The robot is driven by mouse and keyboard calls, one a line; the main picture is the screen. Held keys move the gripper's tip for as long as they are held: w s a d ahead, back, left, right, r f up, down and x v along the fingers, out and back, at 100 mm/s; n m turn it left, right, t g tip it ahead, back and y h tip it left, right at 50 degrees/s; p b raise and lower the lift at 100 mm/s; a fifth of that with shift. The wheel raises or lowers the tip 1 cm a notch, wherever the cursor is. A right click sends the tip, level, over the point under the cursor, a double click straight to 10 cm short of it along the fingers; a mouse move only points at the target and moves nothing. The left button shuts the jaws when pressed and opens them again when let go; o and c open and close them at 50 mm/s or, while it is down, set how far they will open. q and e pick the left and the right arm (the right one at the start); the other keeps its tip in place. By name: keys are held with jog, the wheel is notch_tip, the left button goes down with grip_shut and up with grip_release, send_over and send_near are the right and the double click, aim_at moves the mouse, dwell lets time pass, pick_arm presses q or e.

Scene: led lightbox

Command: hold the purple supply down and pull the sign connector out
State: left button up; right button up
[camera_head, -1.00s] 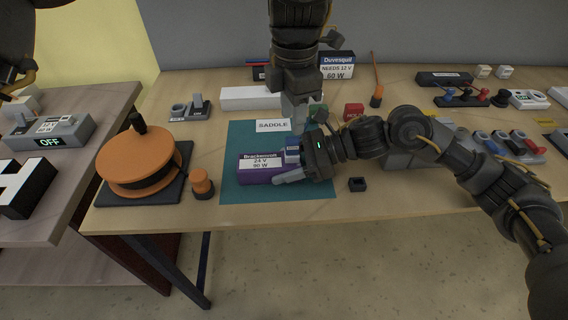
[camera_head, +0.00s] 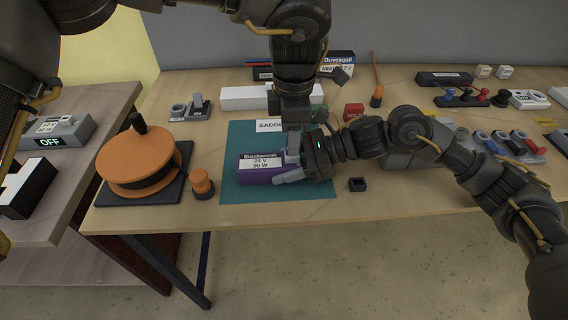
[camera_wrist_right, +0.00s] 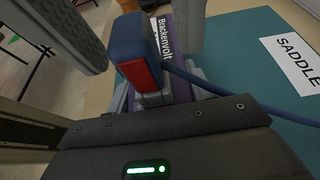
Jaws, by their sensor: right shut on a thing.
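The purple supply (camera_head: 247,176), with a white Brackenvolt 24 V 90 W label, lies flat on the teal mat (camera_head: 236,135). My right gripper (camera_head: 285,168) is shut on the supply's right end; the purple body also shows in the right wrist view (camera_wrist_right: 183,90). The sign connector, a blue block with a red face (camera_wrist_right: 135,55), sits at that end with a blue cable leading right. My left gripper (camera_head: 293,150) points straight down at the connector, largely covering it in the head view.
A SADDLE card (camera_head: 268,126) lies on the mat behind the supply. An orange reel (camera_head: 138,162) and an orange knob piece (camera_head: 202,184) stand to the left. A small black block (camera_head: 357,184) lies to the right. A white bar (camera_head: 243,98) lies behind.

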pick_arm(q)
jog(key=shift+f, duration=0.9)
grip_shut()
jog(key=shift+r, duration=0.15)
jog(key=shift+r, duration=1.25)
jog(key=shift+r, duration=2.5)
jog(key=shift+s, duration=0.1)
